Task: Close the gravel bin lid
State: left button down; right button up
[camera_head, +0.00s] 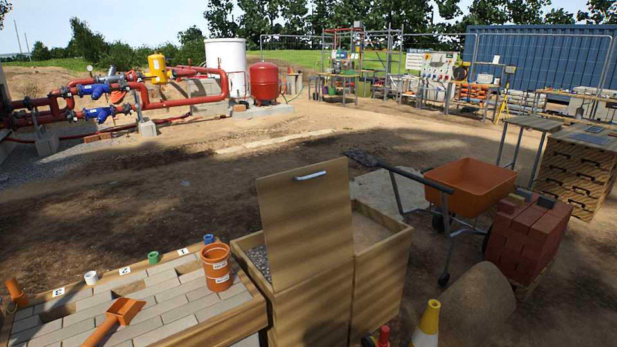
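The gravel bin lid (307,225) is a flat wooden panel standing upright, raised open above the wooden bin (318,302) at the picture's middle. A pale handle (311,175) is fixed near its upper edge. Grey gravel (259,262) shows in the bin's left compartment, to the left of the lid. The lid hides part of the bin's inside. A compartment to the right holds brown, sand-like material (371,231). Neither of my grippers is in view.
A paving table (255,317) with an orange bucket (215,266) and orange trowel (117,316) stands left of the bin. A wheelbarrow (470,190), brick stack (524,240) and cone (427,325) stand to the right. Open dirt lies behind.

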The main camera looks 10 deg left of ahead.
aim_at(306, 213)
jog(key=i+l, duration=0.7)
jog(key=l+z, duration=0.05)
jog(key=l, duration=0.1)
